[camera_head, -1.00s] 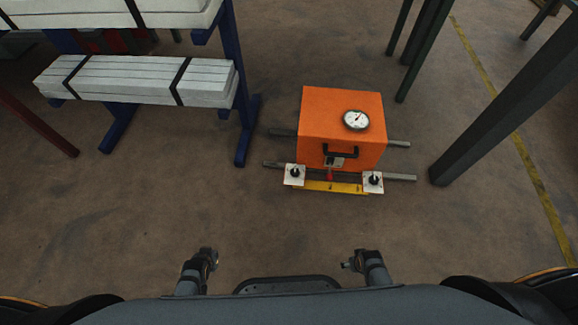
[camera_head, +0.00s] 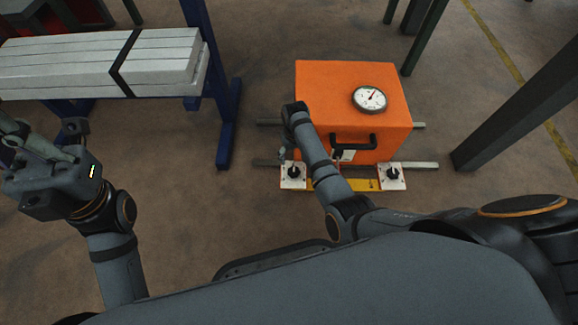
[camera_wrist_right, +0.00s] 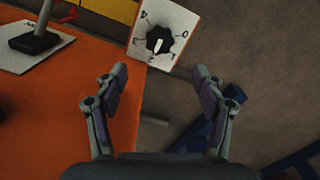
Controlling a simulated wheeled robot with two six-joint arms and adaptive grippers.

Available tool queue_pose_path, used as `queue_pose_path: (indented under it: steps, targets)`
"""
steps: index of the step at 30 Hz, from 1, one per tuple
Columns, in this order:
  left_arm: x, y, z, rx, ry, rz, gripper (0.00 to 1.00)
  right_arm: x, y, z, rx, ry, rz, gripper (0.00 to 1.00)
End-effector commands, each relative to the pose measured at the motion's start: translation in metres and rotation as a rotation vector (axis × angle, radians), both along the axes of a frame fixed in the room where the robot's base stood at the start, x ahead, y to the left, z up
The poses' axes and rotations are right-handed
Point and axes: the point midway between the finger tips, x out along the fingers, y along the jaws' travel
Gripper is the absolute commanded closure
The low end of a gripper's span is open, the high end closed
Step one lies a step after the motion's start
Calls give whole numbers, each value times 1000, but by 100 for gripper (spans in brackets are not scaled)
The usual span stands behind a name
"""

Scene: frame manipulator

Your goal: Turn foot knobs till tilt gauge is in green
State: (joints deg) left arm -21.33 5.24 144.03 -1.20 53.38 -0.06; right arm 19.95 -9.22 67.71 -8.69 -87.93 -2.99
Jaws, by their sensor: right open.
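The orange box (camera_head: 325,95) stands on the floor with a round white tilt gauge (camera_head: 370,99) on top. Its needle points up and slightly right; coloured zones are too small to read. Two black foot knobs on white plates sit at the near side, the left knob (camera_head: 292,171) and the right knob (camera_head: 392,173). My right gripper (camera_head: 285,150) is just above the left knob. In the right wrist view, my right gripper (camera_wrist_right: 161,84) is open and empty, with a knob (camera_wrist_right: 160,40) beyond its fingertips, apart from them. My left gripper (camera_head: 45,138) seems open, far left of the box.
A yellow bar (camera_head: 362,185) runs between the knob plates, partly behind my right arm. A black handle (camera_head: 353,140) stands on the box's near face. A blue rack with white beams (camera_head: 150,60) is at left. A dark post (camera_head: 515,105) stands at right.

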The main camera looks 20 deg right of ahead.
Motion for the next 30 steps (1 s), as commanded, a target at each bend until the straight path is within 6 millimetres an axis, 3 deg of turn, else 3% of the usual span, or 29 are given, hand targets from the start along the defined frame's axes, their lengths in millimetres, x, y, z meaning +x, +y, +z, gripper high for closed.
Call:
queue_pose_path:
  steps: [4,15,20,29,30]
  targets:
    - [1,0,-11,0,2,5,100,-1,0,-17,0,2,0,30]
    - [4,-2,-63,5,5,39,100,-1,0,-93,1,1,0,30]
    - [5,-3,-70,11,9,44,100,-1,0,-104,1,0,-1,30]
    - [5,-4,-69,12,10,44,100,-1,0,-104,1,0,-1,30]
    - [5,-4,-69,12,10,44,100,-1,0,-104,1,0,-1,36]
